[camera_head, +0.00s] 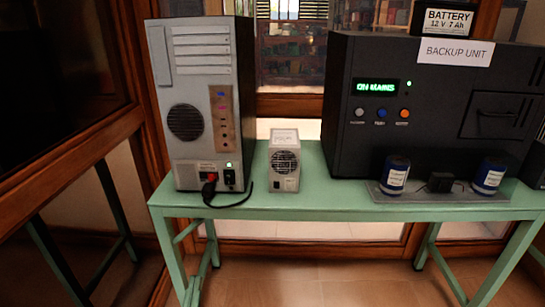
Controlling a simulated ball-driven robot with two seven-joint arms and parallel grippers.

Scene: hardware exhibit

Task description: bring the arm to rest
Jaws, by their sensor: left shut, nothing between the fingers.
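Neither of my arms nor either gripper shows in the head view, so I cannot see how they stand. In front of me is a green bench (330,204) with hardware on it. A grey computer tower (205,105) stands at its left, with a black cable plugged in low on its face. A small light-grey box (284,162) with a round fan grille stands beside it. A large black backup unit (430,110) fills the right side; its display reads "ON MAINS" in green.
A battery (447,22) stands on the backup unit. Wood-framed glass (60,160) borders the left. The bench front centre is clear.

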